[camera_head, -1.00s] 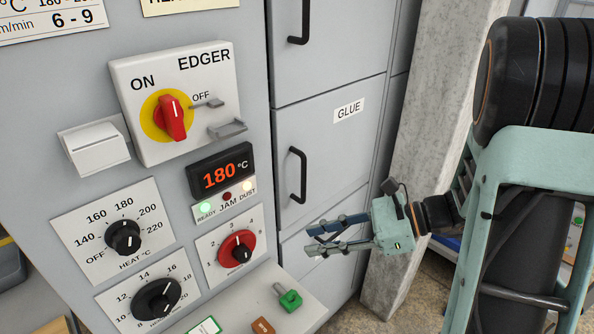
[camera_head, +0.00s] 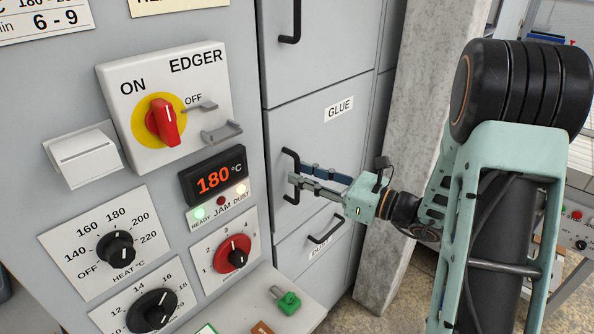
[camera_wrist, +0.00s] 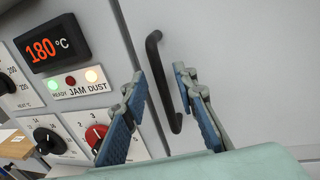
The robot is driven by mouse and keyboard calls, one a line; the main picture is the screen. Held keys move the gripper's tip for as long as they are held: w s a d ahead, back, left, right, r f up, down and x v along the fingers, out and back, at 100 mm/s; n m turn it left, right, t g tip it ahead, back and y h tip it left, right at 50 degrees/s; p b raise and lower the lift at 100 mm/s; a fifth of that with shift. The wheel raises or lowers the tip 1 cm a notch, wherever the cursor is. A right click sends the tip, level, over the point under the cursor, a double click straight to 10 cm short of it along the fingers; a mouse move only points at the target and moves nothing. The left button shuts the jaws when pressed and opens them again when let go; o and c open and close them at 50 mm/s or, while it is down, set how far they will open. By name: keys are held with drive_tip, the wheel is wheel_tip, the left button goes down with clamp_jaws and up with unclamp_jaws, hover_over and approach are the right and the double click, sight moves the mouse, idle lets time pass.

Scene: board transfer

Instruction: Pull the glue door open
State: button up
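The glue door (camera_head: 330,140) is a grey cabinet door with a "GLUE" label, and it looks shut. Its black vertical bar handle (camera_head: 290,163) is near the door's left edge; it also shows in the wrist view (camera_wrist: 159,75). My gripper (camera_head: 296,180) is at the handle's lower half in the head view. In the wrist view my gripper (camera_wrist: 160,85) is open, with its two blue-padded fingers on either side of the handle. The handle stands between the fingers, nearer the right one. I cannot tell whether a finger touches it.
A control panel with a red EDGER switch (camera_head: 165,122), a 180 °C display (camera_head: 214,178) and dials stands left of the door. Another door handle (camera_head: 290,22) is above, and a lower handle (camera_head: 324,229) below. A concrete pillar (camera_head: 405,130) is to the right.

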drive_tip(key=shift+x, duration=1.15)
clamp_jaws()
